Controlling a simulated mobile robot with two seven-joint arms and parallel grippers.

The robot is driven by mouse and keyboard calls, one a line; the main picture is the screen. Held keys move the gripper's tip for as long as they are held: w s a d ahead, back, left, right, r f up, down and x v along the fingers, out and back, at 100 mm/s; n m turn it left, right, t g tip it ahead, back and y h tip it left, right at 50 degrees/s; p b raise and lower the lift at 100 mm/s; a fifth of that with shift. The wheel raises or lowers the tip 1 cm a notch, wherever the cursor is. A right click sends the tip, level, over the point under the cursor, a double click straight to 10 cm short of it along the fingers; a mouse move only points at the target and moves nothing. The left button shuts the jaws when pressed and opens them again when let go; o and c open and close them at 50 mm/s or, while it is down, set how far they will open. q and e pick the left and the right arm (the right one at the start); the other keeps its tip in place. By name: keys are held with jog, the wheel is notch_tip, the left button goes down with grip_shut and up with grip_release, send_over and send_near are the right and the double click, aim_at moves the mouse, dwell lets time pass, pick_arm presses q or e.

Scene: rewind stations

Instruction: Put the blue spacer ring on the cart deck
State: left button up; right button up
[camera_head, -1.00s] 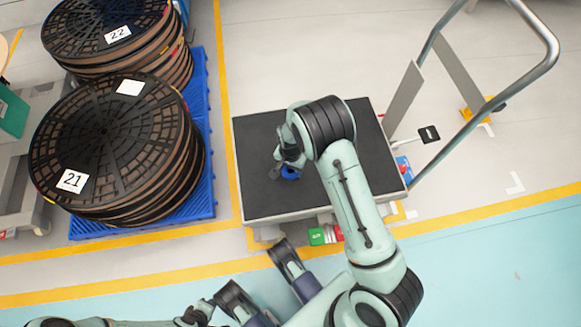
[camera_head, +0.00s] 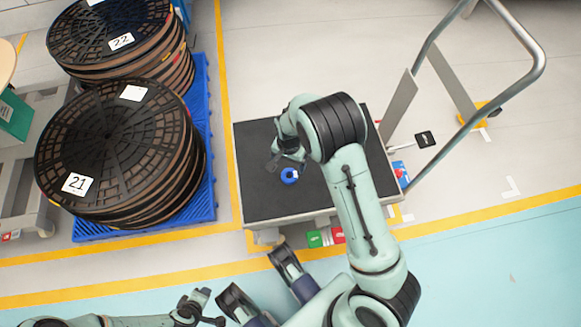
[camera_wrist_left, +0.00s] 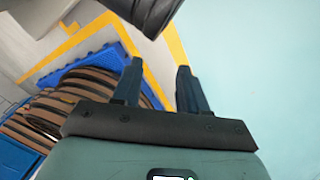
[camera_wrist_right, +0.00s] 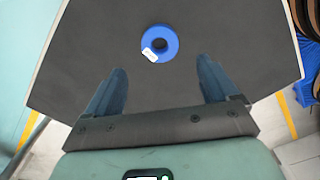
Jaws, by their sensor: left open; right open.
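The blue spacer ring (camera_head: 289,176) lies flat on the black cart deck (camera_head: 262,203), near its middle. In the right wrist view the ring (camera_wrist_right: 160,43) has a white label and lies beyond the fingertips, clear of them. My right gripper (camera_head: 287,160) is above the deck just behind the ring; in its wrist view the fingers (camera_wrist_right: 162,78) are spread with nothing between them. My left gripper (camera_wrist_left: 159,67) is open and empty over the floor; in the head view it (camera_head: 208,305) shows at the bottom edge.
Stacked dark reels labelled 21 (camera_head: 112,150) and 22 (camera_head: 105,40) stand on a blue pallet (camera_head: 205,130) left of the cart. The cart's metal handle (camera_head: 530,75) rises at the right. Much of the deck around the ring is bare.

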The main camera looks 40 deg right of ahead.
pick_arm(q)
jog(key=shift+s+d+r+g+p, duration=0.15)
jog(key=shift+s+d+r+p, duration=0.15)
jog(key=shift+s, duration=0.3)
jog(key=shift+s+d+r+g+p, duration=0.2)
jog(key=shift+s+d+r, duration=0.15)
jog(key=shift+s, duration=0.2)
pick_arm(e)
notch_tip(320, 180, up, 4)
jog(key=shift+r, duration=0.1)
pick_arm(q)
jog(key=shift+s+a, duration=0.1)
pick_arm(e)
jog(key=shift+s, duration=0.1)
